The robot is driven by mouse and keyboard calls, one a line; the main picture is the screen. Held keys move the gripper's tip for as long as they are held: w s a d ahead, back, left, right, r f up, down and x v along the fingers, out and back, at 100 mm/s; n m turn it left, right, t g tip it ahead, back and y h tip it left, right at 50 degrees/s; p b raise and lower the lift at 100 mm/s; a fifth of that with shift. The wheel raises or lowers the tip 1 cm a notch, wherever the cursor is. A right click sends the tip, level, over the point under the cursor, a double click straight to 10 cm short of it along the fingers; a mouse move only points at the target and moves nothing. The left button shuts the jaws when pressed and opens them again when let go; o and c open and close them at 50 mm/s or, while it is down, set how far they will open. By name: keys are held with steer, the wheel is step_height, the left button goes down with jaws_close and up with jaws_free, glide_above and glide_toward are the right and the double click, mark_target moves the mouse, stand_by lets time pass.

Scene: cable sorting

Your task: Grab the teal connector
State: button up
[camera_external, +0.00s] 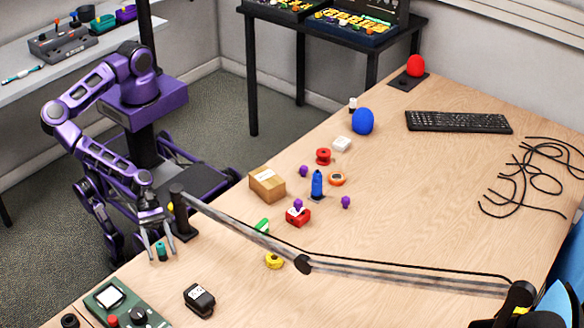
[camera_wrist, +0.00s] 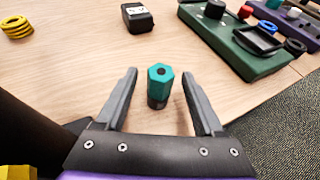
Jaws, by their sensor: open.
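The teal connector (camera_wrist: 160,84) stands upright on the wooden table (camera_wrist: 85,75), a small teal piece with a dark lower part and a dark hole in its top. In the wrist view it shows between the two fingers of my gripper (camera_wrist: 160,88), with a gap on each side. My gripper is open and empty. In the external view my gripper (camera_external: 158,250) points down at the table's near left edge, and the teal connector (camera_external: 161,251) shows between its fingers.
A black adapter (camera_external: 199,299) and a green control box (camera_external: 128,308) lie near the connector. A black post (camera_external: 181,212) with a barrier strap (camera_external: 400,281) stands close by. A yellow ring (camera_external: 274,261) lies to the right. The table around the connector is clear.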

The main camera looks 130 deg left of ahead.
mark_target(162, 254)
steer(key=shift+x, duration=1.75)
jaws_close()
